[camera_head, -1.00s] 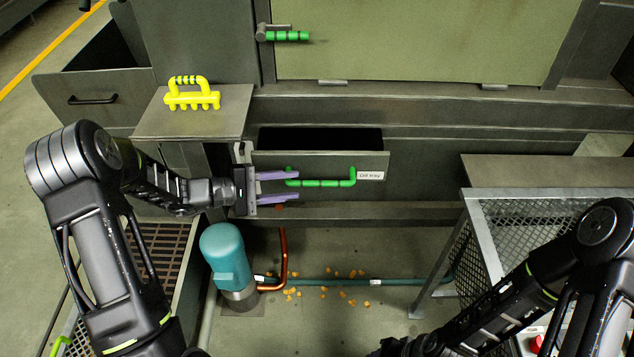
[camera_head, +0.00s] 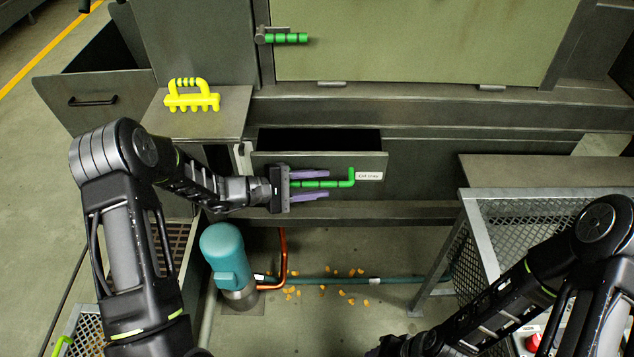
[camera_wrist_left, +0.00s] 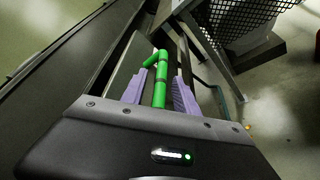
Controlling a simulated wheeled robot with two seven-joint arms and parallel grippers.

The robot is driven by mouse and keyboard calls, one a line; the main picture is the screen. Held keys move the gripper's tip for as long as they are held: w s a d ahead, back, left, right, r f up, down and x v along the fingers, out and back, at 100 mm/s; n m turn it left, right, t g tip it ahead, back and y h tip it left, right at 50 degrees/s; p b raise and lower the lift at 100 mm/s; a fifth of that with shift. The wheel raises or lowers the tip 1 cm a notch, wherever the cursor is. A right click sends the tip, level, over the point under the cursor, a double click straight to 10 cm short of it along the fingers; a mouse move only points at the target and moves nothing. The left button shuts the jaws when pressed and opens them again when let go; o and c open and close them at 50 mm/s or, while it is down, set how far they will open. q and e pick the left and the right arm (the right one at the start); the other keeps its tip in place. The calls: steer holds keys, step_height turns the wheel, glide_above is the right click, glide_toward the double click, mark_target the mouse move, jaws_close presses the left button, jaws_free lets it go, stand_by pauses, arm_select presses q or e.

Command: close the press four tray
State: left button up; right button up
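The tray (camera_head: 270,159) is a dark grey drawer low in the machine front. It stands partly out, with a dark gap showing above its front panel. In the left wrist view the green handle (camera_wrist_left: 160,85) lies between the two fingers (camera_wrist_left: 158,92), with gaps on both sides. My right gripper is out of view; only its arm shows.
A yellow handled object (camera_head: 192,96) sits on a ledge left of the tray. A teal pump (camera_head: 226,258) and pipe (camera_head: 330,281) stand below, with orange bits on the floor. A mesh-sided stand (camera_head: 510,215) is at right. An open bin (camera_head: 92,100) is at upper left.

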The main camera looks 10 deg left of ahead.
arm_select(q)
steer(key=shift+c, duration=0.4)
jaws_close()
stand_by(0.9)
